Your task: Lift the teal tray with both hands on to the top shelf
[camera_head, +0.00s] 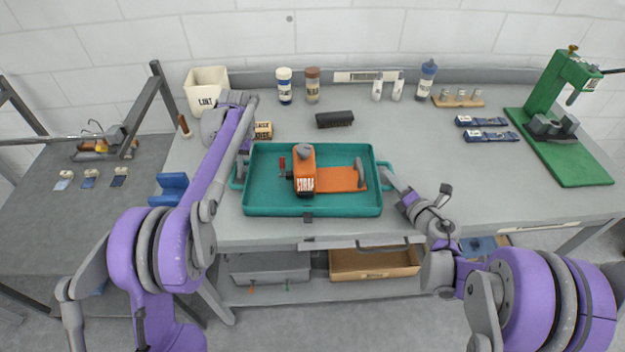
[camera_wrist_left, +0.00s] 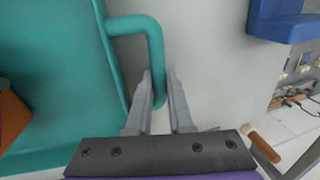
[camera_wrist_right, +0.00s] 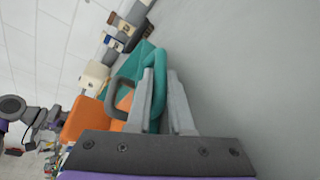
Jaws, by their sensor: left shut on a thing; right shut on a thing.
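The teal tray (camera_head: 260,208) sits on the grey workbench, near its front edge. An orange tool (camera_head: 340,179) with a grey handle and a lettered label lies in it. My left gripper (camera_head: 241,172) is at the tray's left handle. In the left wrist view its fingers (camera_wrist_left: 160,95) are shut around the teal handle bar (camera_wrist_left: 154,45). My right gripper (camera_head: 390,177) is at the tray's right handle. In the right wrist view its fingers (camera_wrist_right: 162,98) are shut on that handle (camera_wrist_right: 157,65). The top shelf cannot be made out in these views.
Behind the tray stand a white bin (camera_head: 206,85), bottles (camera_head: 284,86) and a black brush (camera_head: 334,119). A blue block (camera_head: 170,188) is at the left. A green press (camera_head: 560,130) stands at the right.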

